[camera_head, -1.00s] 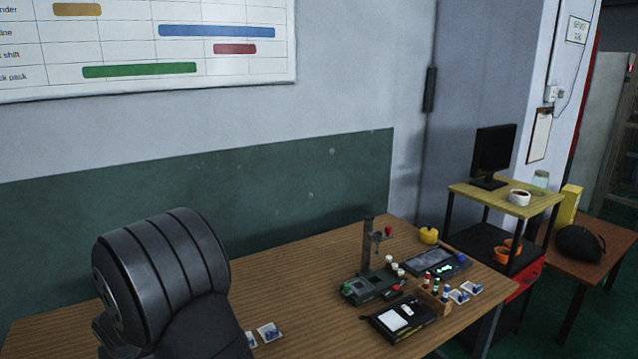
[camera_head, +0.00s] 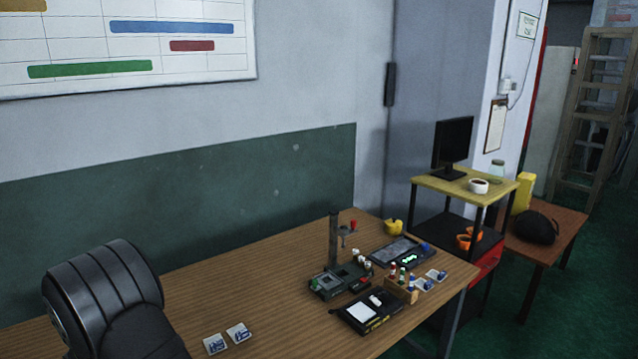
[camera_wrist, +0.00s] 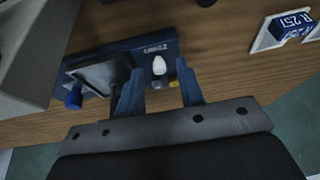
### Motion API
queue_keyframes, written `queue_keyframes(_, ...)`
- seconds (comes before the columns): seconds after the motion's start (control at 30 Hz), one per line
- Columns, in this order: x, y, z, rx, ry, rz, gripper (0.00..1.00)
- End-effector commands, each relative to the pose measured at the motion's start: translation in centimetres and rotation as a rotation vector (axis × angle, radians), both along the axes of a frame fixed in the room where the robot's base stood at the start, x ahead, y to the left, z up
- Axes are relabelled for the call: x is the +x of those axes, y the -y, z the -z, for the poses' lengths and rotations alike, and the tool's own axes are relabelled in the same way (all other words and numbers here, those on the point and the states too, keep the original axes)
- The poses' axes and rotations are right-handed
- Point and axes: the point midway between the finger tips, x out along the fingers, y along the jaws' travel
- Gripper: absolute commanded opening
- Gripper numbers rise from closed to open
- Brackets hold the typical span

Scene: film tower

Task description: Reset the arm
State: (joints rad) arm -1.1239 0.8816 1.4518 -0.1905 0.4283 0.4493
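My gripper (camera_wrist: 158,78) is in the lower middle of the wrist view, its two blue-grey fingers apart with nothing held between them. Beyond the fingers lies a dark blue device (camera_wrist: 110,58) with a grey tilted plate, a blue knob and a white rounded knob. The white knob (camera_wrist: 159,65) appears in the gap between the fingers; I cannot tell the distance. In the head view my dark arm link fills the lower left, and my gripper is hidden.
A yellow-topped shelf (camera_head: 440,187) carries a monitor (camera_head: 453,142). The table's left-middle is clear.

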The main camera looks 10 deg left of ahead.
Motion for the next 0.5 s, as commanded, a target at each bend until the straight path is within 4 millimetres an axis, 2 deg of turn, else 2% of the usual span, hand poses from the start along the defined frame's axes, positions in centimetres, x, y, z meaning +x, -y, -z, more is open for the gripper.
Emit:
queue_keyframes(0.27,-0.2,0.2,-0.9,0.002,0.001,0.0,0.35)
queue_keyframes(0.5,-1.0,1.3,-4.2,0.003,0.001,0.0,0.35)
